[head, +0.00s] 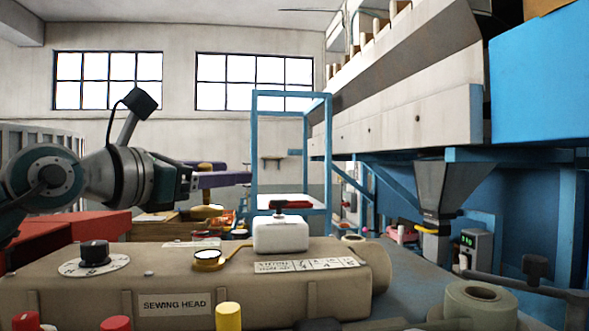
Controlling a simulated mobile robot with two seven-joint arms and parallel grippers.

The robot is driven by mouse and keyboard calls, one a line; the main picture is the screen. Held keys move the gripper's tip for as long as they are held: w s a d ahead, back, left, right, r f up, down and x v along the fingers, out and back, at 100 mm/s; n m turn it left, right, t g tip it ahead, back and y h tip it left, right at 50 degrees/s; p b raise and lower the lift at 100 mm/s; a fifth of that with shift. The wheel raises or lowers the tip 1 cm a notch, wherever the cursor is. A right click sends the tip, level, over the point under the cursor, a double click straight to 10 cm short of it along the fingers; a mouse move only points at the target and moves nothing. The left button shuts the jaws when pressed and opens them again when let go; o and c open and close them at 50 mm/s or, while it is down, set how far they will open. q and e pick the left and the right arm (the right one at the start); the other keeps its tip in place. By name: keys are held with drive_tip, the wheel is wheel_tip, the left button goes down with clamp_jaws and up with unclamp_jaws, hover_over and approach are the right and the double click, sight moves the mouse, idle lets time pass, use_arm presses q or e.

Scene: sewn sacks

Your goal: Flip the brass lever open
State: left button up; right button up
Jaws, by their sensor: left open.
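The brass lever (238,249) lies on top of the tan sewing head (255,287). It is a thin bent arm running from a round brass ring with a pale centre (207,257) to the white block (281,235). The lever looks low and close to the housing; its exact angle is hard to tell. My left gripper (190,180) comes in from the left, above and behind the lever in the picture, apart from it. It is open; its fingertips are hard to separate from the purple and yellow things behind. My right gripper is not in view.
A black knob on a white dial (94,254) stands left of the lever. Red and yellow caps (228,316) rise along the front edge. A grey spool (480,301) is at lower right, near a metal hopper (446,190).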

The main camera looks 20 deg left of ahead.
use_arm(q)
clamp_jaws()
idle(0.4)
drive_tip(key=shift+r+p, duration=0.15)
drive_tip(key=shift+p, duration=0.15)
drive_tip(key=p, duration=0.1)
drive_tip(key=n+g+p, duration=0.1)
drive_tip(key=shift+w+a+r+p, duration=0.15)
drive_tip(key=shift+w+p, duration=0.1)
drive_tip(key=shift+p, duration=0.15)
drive_tip(key=shift+w+a+f+n+g+p, duration=0.1)
drive_tip(key=shift+w+f+n+g+p, duration=0.1)
drive_tip(key=shift+f+n+g+p, duration=0.3)
unclamp_jaws()
